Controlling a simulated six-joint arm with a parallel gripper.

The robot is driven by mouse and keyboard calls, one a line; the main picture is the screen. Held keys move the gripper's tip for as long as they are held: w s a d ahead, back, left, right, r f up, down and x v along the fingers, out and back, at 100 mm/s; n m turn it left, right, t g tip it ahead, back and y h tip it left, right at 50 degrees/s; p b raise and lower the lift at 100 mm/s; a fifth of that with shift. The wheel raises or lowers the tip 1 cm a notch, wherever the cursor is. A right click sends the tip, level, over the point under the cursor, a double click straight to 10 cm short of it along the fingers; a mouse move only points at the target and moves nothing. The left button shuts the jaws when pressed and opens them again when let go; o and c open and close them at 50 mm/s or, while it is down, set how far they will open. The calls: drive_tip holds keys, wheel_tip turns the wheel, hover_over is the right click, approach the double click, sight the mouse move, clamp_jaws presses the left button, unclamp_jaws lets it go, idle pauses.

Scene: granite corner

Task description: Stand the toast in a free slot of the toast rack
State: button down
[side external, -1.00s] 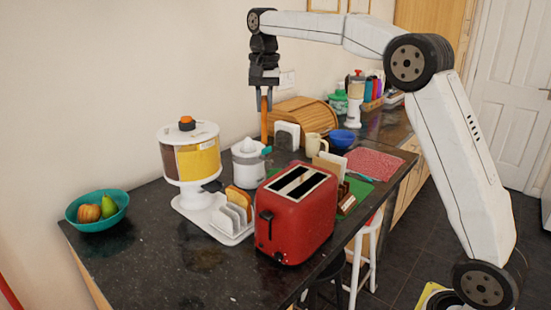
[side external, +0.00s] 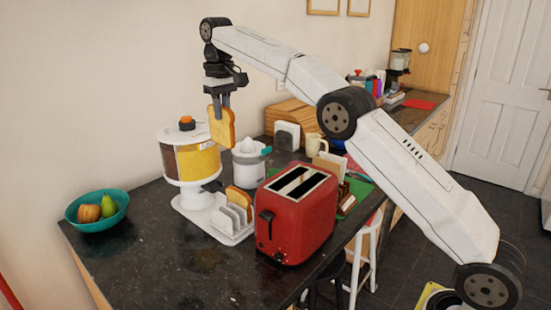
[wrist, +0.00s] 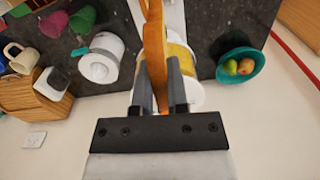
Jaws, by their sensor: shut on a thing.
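My gripper (side external: 221,101) is shut on a slice of toast (side external: 222,129) and holds it upright in the air, in front of the upper part of the cereal dispenser. In the wrist view the toast (wrist: 154,45) shows edge-on between the two fingers (wrist: 161,88). The white toast rack (side external: 231,222) stands on the dark counter, lower down and slightly right of the held toast. Another slice of toast (side external: 240,200) stands in the rack toward its back end. The slots in front of it look empty. In the wrist view the rack is mostly hidden.
A red toaster (side external: 296,220) stands close to the rack's right. The white-based dispenser (side external: 190,160) rises directly behind-left of the rack, with a citrus juicer (side external: 249,163) behind. A teal fruit bowl (side external: 97,211) sits at far left. The front counter is clear.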

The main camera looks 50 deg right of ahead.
drive_tip(key=shift+w+a+f+n, duration=0.25)
drive_tip(key=shift+a+n, duration=0.15)
drive_tip(key=shift+n, duration=0.1)
wheel_tip(320, 180, down, 15)
drive_tip(key=shift+r, duration=0.15)
idle(0.6)
drive_tip(key=shift+f, duration=0.25)
wheel_tip(320, 180, down, 9)
drive_tip(key=shift+r, duration=0.15)
idle(1.3)
idle(0.5)
drive_tip(key=c, duration=0.6)
unclamp_jaws()
drive_tip(key=shift+o, duration=0.2)
